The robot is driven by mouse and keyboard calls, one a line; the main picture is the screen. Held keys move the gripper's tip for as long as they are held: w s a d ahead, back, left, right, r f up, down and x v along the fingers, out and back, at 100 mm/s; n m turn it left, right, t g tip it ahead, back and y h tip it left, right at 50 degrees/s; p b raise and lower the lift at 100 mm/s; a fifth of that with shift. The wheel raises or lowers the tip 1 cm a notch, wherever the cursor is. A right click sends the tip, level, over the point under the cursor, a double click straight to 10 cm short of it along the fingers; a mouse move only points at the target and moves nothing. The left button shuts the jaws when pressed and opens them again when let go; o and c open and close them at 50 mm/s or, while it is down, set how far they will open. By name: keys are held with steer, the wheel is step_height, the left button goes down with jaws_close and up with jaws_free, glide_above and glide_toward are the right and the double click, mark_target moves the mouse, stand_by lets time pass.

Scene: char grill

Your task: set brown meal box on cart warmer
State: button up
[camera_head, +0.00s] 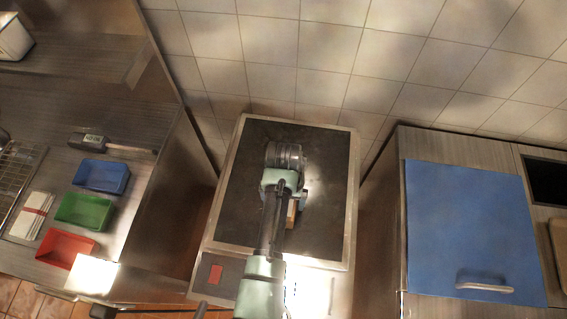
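The cart warmer (235,215) is a cart with a dark flat top and a pale metal rim, in the middle of the view. My arm reaches over it from the front. My gripper (299,197) is over the middle of the dark top, mostly hidden under my own wrist. A small strip of a brown thing (292,213), probably the brown meal box, shows beside and under my arm. Most of it is hidden. I cannot tell whether my fingers hold it or whether it touches the top.
On the left, a metal counter holds blue (101,176), green (84,211) and red (66,248) trays, and a dark-ended tool (112,145). On the right stands a counter with a blue panel (470,225) with a handle. A tiled wall (330,45) is behind. The dark top around my gripper looks clear.

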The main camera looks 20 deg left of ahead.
steer(key=shift+r, duration=0.15)
step_height(320, 180, up, 12)
steer(key=b, duration=0.1)
stand_by(0.5)
steer(key=w+r+t+y, duration=0.1)
steer(key=w+r+t, duration=0.4)
steer(key=w+r, duration=0.35)
steer(key=w+d+r+m+t, duration=0.1)
steer(key=w+d+r+t, duration=0.15)
steer(key=r, duration=0.55)
steer(key=w+d+r+t+y, duration=0.1)
steer(key=w+r+t, duration=0.25)
steer(key=r, duration=0.35)
steer(key=w+d+r+m+t, duration=0.1)
steer(key=w+d+r+t, duration=0.15)
steer(key=r, duration=0.55)
steer(key=s+d+r+t, duration=0.2)
steer(key=r+t, duration=0.2)
steer(key=r, duration=0.4)
steer(key=s+d+r+t, duration=0.1)
steer(key=s+r+t, duration=0.2)
steer(key=r, duration=0.5)
steer(key=s+d+r+t+h, duration=0.1)
steer(key=s+d+r+t, duration=0.1)
steer(key=s+r, duration=0.4)
steer(key=s+d+r+m+t+h, duration=0.1)
steer(key=s+d+r+t, duration=0.1)
steer(key=s+r+t, duration=0.3)
step_height(320, 180, up, 3)
steer(key=shift+s, duration=0.5)
